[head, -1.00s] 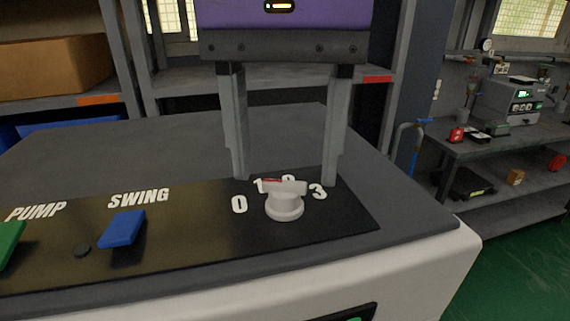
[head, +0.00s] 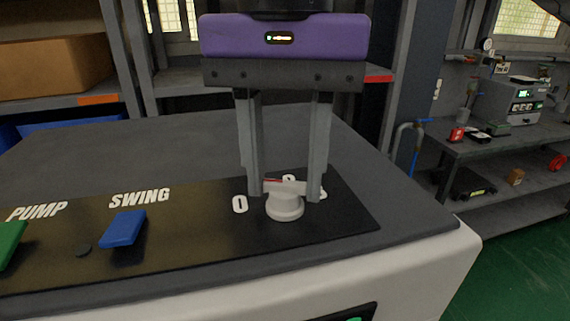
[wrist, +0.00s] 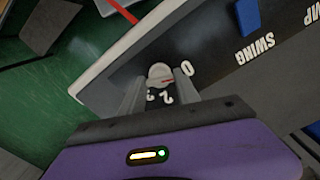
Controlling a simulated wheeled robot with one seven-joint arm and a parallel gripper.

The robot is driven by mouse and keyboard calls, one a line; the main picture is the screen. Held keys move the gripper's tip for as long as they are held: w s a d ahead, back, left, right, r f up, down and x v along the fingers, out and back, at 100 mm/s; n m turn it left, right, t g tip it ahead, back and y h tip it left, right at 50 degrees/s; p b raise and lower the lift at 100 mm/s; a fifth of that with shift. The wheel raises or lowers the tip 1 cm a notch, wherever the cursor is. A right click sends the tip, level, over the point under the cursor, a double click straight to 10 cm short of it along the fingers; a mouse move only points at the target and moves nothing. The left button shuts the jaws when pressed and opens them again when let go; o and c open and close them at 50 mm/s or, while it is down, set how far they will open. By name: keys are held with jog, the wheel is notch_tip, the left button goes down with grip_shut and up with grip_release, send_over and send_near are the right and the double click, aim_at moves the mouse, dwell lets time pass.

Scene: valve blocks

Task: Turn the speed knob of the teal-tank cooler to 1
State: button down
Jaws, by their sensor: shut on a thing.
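The speed knob (head: 285,207) is a pale grey dial with a raised bar and a red mark on the bar's left part. It sits at the right end of the black panel on the cooler (head: 210,230). My gripper (head: 285,198) reaches down from above, shut on the knob's bar with one finger at each end. In the head view the left finger hides the 1 and the 2 and 3 are partly covered; the 0 is clear. The wrist view shows the knob (wrist: 160,72) between the fingers. I cannot tell exactly which number the mark meets. No teal tank shows.
A blue SWING switch (head: 123,229) and a green PUMP switch (head: 10,246) stand left of the knob. Shelves with a cardboard box (head: 55,63) are behind. A workbench (head: 500,140) stands at the right. The cooler top behind the panel is bare.

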jog(key=shift+m, duration=0.3)
jog(key=m+p, duration=0.1)
jog(key=m, duration=1.2)
jog(key=shift+m, duration=2)
jog(key=c, duration=0.9)
grip_release()
